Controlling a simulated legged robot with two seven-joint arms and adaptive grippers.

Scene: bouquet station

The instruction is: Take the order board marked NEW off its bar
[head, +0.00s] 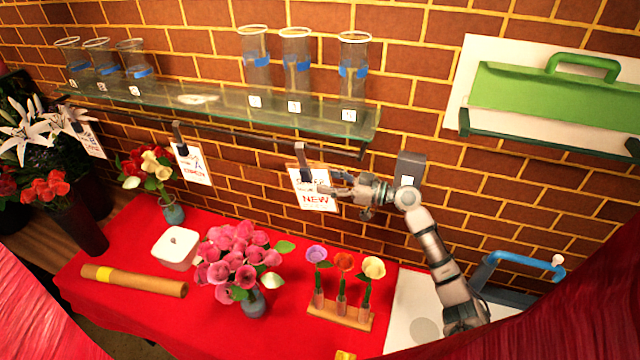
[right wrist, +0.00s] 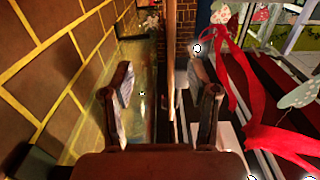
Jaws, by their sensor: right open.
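The order board marked NEW (head: 314,200) is a white card with an orange edge. In the head view it hangs below the bar (head: 255,142) by a dark clip (head: 301,150). My right gripper (head: 334,183) is open at the board's right side, its fingers overlapping the right edge in the picture. Whether they touch the card I cannot tell. In the right wrist view the open fingers of my right gripper (right wrist: 165,85) stand apart, with a thin dark upright strip between them that I cannot identify for sure. My left gripper is not in view.
Another board marked OPEN (head: 192,165) hangs further left. A glass shelf (head: 215,112) with several glass vases runs above the bar. A grey wall box (head: 410,167) is close to my right wrist. Pink flowers (head: 235,260) and a wooden flower stand (head: 340,314) stand on the red table below.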

